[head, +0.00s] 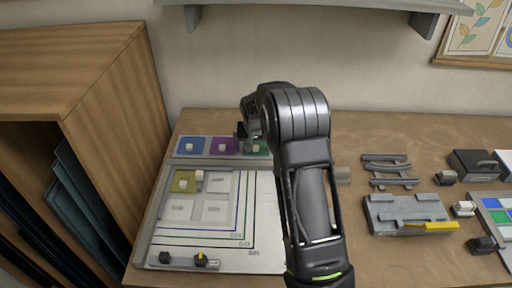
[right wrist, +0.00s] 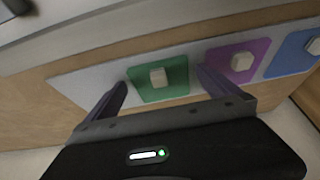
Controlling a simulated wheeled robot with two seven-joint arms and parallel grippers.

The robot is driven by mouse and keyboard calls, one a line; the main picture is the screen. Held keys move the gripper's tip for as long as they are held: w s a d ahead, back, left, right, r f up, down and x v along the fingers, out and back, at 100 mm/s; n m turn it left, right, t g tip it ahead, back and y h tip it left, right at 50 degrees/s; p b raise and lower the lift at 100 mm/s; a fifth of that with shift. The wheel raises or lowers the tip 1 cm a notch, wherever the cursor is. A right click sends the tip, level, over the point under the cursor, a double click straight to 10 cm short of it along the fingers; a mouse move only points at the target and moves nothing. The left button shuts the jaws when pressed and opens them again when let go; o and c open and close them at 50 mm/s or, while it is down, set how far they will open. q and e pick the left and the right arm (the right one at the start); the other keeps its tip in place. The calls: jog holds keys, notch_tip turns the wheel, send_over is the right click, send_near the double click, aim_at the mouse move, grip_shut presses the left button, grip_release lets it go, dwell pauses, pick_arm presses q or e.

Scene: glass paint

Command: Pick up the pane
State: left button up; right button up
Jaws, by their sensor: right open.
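Three panes with pale knobs lie in a row on a light strip at the back of the table: a blue pane (head: 184,141), a purple pane (head: 217,141) and a green pane (head: 262,151), which my right arm partly hides in the head view. My right gripper (head: 244,133) is open and empty over this row. In the right wrist view its two fingers (right wrist: 162,86) stand apart on either side of the green pane (right wrist: 176,85), with the knob between them in the picture. Contact cannot be told. A yellow-olive pane (head: 179,187) sits in the tray's upper left square. My left gripper is not in view.
The grey tray (head: 153,232) and a white board with coloured lines (head: 265,225) lie in front of the row. To the right are a small rack (head: 387,170), a grey fixture with a yellow bar (head: 405,213) and several small blocks. A wooden cabinet (head: 95,110) stands at left.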

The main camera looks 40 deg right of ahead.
aim_at(256, 147)
jog(key=c, duration=1.3)
jog(key=shift+r, duration=0.1)
jog(key=shift+c, duration=0.2)
jog(key=shift+r+p, duration=0.3)
jog(key=shift+r, duration=0.05)
notch_tip(256, 147, up, 9)
jog(key=shift+p, duration=0.4)
